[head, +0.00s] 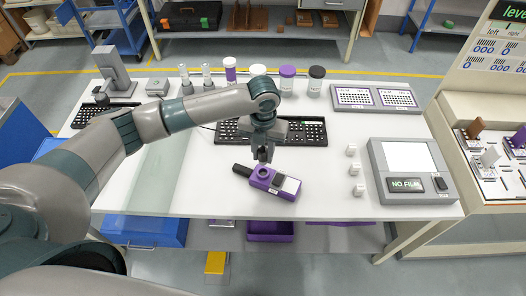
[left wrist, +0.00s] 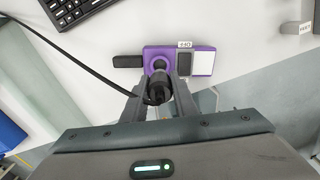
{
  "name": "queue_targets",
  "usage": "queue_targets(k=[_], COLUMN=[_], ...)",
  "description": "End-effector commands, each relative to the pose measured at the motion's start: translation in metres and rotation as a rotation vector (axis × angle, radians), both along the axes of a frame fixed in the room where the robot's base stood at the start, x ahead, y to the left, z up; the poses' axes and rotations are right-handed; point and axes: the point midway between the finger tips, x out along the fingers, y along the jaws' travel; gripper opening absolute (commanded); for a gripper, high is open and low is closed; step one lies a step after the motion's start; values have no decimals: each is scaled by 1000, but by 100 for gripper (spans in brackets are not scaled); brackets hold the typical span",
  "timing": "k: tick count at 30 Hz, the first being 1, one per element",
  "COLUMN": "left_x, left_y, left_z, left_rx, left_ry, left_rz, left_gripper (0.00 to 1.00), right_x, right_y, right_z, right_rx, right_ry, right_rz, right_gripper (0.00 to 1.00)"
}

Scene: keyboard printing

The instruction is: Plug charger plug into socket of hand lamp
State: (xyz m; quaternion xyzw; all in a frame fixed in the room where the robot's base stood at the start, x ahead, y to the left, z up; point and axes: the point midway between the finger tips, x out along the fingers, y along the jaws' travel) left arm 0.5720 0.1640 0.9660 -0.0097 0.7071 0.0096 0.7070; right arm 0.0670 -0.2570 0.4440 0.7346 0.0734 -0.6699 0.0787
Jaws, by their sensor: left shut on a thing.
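The hand lamp (head: 262,182) is a purple box with a black handle at its left end and a grey and a white panel to the right. It lies on the white table, and shows at the top of the left wrist view (left wrist: 152,52) with a round socket (left wrist: 160,63) on its upper face. My left gripper (head: 262,158) points down over the lamp, shut on the black charger plug (left wrist: 158,88), whose cable runs off to the upper left. The plug's tip lines up close to the socket; I cannot tell whether they touch. My right gripper is out of view.
A black keyboard (head: 228,133) lies just behind the lamp. Small white cubes (head: 352,168) and a grey device reading "NO FILM" (head: 407,185) stand to the right. Jars (head: 287,80) line the back. The table's front left is clear.

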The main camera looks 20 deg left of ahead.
Motion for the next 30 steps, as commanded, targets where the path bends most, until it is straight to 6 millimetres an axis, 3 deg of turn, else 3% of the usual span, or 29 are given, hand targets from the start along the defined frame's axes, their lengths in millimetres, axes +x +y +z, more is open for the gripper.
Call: queue_targets(k=[16,30], left_x=[1,1], left_y=[0,0], left_z=[1,-39], left_rx=[2,1], left_ry=[0,-1], left_rz=[-4,-4], left_gripper=[0,0], right_x=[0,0], right_y=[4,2], right_z=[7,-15], right_rx=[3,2], right_ry=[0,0], right_rz=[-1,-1], right_gripper=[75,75])
